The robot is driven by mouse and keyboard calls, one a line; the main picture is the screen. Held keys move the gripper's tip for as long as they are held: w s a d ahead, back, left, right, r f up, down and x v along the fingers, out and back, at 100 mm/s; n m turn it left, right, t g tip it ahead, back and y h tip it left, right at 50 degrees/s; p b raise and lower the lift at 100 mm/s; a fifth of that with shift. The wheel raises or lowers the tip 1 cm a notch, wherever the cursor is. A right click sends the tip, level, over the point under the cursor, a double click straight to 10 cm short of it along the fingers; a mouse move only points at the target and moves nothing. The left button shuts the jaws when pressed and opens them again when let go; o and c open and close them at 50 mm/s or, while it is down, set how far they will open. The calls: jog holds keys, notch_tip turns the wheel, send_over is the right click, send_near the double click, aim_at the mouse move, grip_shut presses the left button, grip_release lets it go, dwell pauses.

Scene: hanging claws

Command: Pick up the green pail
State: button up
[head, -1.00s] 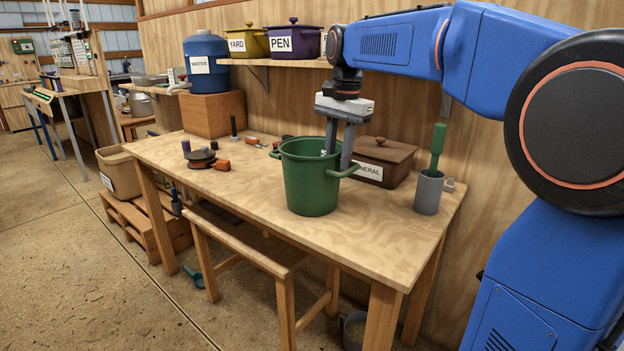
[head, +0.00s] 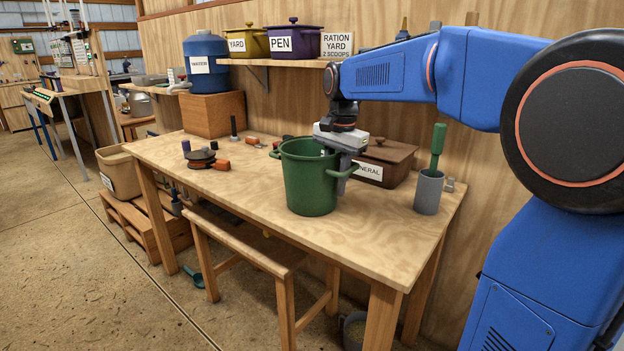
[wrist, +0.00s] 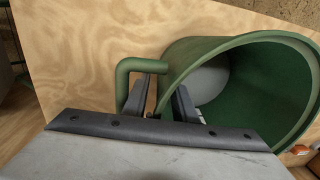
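The green pail (head: 308,185) stands upright on the wooden table, its side handles out to left and right. My gripper (head: 337,168) is lowered over the pail's right rim, beside the right handle. In the wrist view, the pail (wrist: 270,80) shows its open mouth and side handle (wrist: 125,80). My gripper's fingers (wrist: 160,98) are apart there, one outside the wall by the handle and one inside the mouth. The wall runs between them, with a visible gap. The tips are partly hidden.
A brown lidded box (head: 388,158) stands close behind and right of the pail. A grey cup (head: 428,192) with a green-handled tool is at the table's right end. A shelf (head: 280,62) with containers hangs above. The table front (head: 370,245) is clear.

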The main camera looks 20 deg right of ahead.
grip_shut()
dwell(1.3)
